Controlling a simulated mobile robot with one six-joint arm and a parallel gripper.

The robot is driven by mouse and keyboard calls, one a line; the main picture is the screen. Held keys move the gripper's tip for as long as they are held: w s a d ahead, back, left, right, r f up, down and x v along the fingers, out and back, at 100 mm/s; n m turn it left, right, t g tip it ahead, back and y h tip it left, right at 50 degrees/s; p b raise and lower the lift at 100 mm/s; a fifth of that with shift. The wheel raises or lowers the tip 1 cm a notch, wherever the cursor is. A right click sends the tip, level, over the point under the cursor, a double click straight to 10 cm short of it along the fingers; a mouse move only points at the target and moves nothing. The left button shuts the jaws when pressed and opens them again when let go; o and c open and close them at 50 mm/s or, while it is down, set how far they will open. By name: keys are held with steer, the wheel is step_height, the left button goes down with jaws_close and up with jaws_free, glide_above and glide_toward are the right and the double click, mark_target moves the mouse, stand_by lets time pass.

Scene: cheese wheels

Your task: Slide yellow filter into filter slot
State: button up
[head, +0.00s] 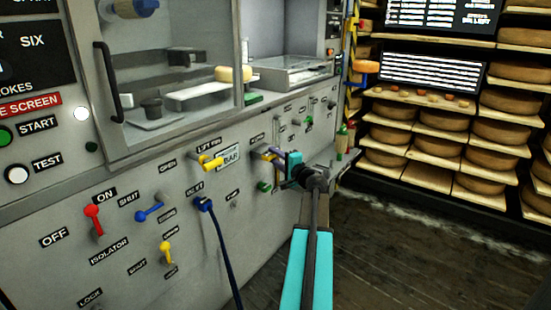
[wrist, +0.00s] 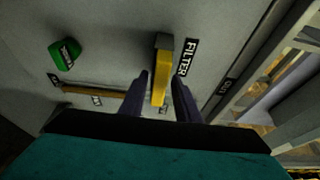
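The yellow filter (wrist: 159,88) is a narrow yellow bar beside the FILTER label (wrist: 188,58) on the grey panel in the wrist view. A grey block (wrist: 165,42) is at its upper end; I cannot tell whether this is the filter slot or part of the filter. My gripper (wrist: 160,98) is open, with one dark finger on each side of the yellow bar and a visible gap to each. In the head view my gripper (head: 274,157) is at the panel and partly covers the filter area. How deep the filter sits is hidden.
A green knob (wrist: 65,53) and a brown slot-like strip (wrist: 95,90) lie left of the filter. In the head view a yellow lift-pin handle (head: 210,162) and a blue plug with cable (head: 204,204) are left of my gripper. Cheese shelves (head: 410,150) stand at right.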

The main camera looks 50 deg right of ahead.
steer(key=shift+o, duration=0.7)
steer(key=shift+s, duration=0.1)
steer(key=p+v, duration=0.1)
steer(key=v, duration=1.2)
steer(key=shift+s+a, duration=0.15)
steer(key=shift+s, duration=0.2)
